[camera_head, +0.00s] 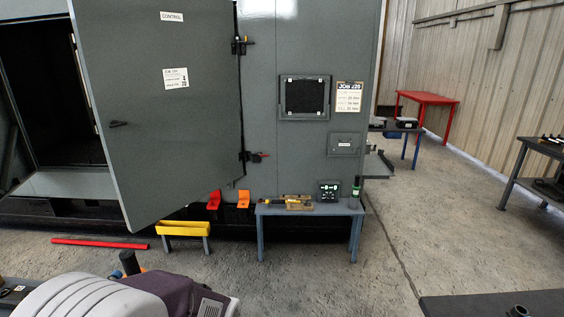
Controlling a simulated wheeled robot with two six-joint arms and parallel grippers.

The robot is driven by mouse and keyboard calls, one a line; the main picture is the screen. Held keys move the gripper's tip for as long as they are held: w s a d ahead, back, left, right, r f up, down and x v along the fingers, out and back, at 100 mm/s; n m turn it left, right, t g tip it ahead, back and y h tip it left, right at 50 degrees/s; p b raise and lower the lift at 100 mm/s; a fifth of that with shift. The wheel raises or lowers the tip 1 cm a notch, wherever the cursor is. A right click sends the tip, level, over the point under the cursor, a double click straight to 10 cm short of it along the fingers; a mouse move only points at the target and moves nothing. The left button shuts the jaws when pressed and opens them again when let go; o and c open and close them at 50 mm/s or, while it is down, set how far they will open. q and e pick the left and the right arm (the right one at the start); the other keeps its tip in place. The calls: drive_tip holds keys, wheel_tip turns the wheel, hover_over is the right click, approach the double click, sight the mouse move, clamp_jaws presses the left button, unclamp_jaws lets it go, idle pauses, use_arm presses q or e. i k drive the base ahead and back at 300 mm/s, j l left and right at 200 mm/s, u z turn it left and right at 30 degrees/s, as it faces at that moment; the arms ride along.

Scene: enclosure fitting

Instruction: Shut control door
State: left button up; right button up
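The grey control door (160,100) stands open, swung out towards me from the enclosure (300,45). It carries a "CONTROL" label, a white job sheet and a small dark handle (118,124) near its left edge. Its hinges (241,46) are on its right side, one high and one low. The dark opening (48,95) shows to the left of the door; the rest of it is hidden behind the door. Neither of my grippers can be made out in the head view.
A blue-grey bench (310,209) with tools stands right of the door. A yellow-topped stand (183,229) and a red bar (100,243) are on the floor below the door. A dark table (495,304) is at the lower right. Concrete floor (440,215) is clear at right.

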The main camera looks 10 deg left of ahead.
sight(167, 69)
drive_tip(key=i+u, duration=0.65)
drive_tip(key=u, duration=0.25)
drive_tip(key=i+l+u, duration=0.25)
drive_tip(key=u, duration=0.2)
drive_tip(key=i+l+u, duration=0.15)
drive_tip(key=i+l, duration=0.2)
drive_tip(key=l, duration=0.15)
drive_tip(key=i+l+u, duration=0.2)
drive_tip(key=i+l, duration=0.2)
drive_tip(key=i, duration=0.2)
drive_tip(key=i+l+u, duration=0.2)
drive_tip(key=i+l, duration=0.3)
drive_tip(key=i, duration=0.1)
